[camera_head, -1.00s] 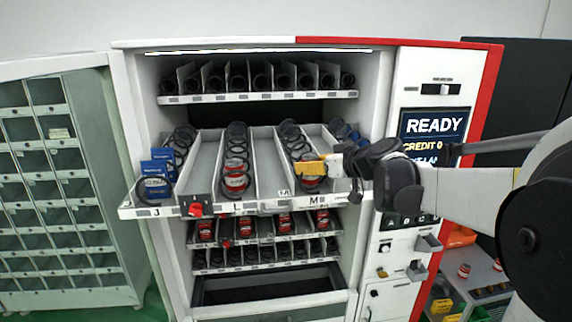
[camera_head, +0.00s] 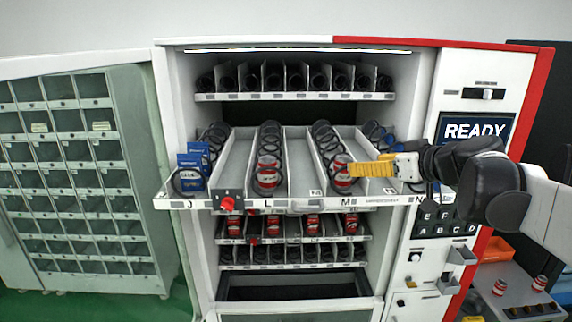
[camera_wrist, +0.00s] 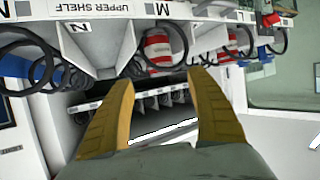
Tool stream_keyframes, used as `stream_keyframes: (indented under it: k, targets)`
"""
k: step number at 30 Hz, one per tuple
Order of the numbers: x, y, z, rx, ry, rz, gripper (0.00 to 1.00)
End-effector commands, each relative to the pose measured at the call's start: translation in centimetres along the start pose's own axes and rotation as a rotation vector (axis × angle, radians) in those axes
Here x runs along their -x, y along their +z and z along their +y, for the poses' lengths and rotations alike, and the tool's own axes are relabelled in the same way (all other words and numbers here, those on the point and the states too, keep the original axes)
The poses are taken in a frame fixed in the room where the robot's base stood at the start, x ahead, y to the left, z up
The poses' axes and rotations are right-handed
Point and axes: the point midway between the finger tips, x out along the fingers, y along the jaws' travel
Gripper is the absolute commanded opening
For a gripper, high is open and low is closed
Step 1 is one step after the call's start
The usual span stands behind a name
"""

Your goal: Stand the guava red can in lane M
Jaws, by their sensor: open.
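My gripper (camera_head: 351,169) reaches in from the right with yellow fingers. In the wrist view the fingers (camera_wrist: 158,78) are apart with nothing between them. The can is just beyond the fingertips. I cannot read the can's flavour name.
Lane L holds a similar red and white can (camera_head: 267,174). Blue boxes (camera_head: 192,172) fill lane J, and a red knob (camera_head: 228,203) sits on the shelf front. A lower shelf (camera_head: 300,239) holds more red cans. Loose cans (camera_head: 500,287) stand on a side table at right.

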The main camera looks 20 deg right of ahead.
Motion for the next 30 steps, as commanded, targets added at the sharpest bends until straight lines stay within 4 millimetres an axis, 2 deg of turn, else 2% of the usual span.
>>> stream_keyframes:
  k: [3,5,8,11,12,15,18,21,24,30]
  targets:
    - [1.6,0.1,0.1,-0.002,0.002,0.000,0.66]
    - [2.0,0.1,-0.1,-0.002,-0.001,-0.004,0.66]
    - [1.9,1.2,-2.6,-0.018,-0.025,-0.048,0.66]
    - [1.1,4.8,-8.5,-0.058,-0.065,-0.172,0.66]
    - [1.1,6.8,-11.3,-0.077,-0.074,-0.236,0.66]
    - [1.9,12.5,-17.3,-0.108,-0.056,-0.391,0.66]
    - [3.5,17.4,-20.9,-0.118,0.005,-0.496,0.66]
    - [4.8,20.9,-22.5,-0.117,0.073,-0.544,0.66]
    - [5.6,22.7,-23.1,-0.116,0.123,-0.556,0.66]
    - [6.0,23.5,-23.1,-0.120,0.155,-0.557,0.66]
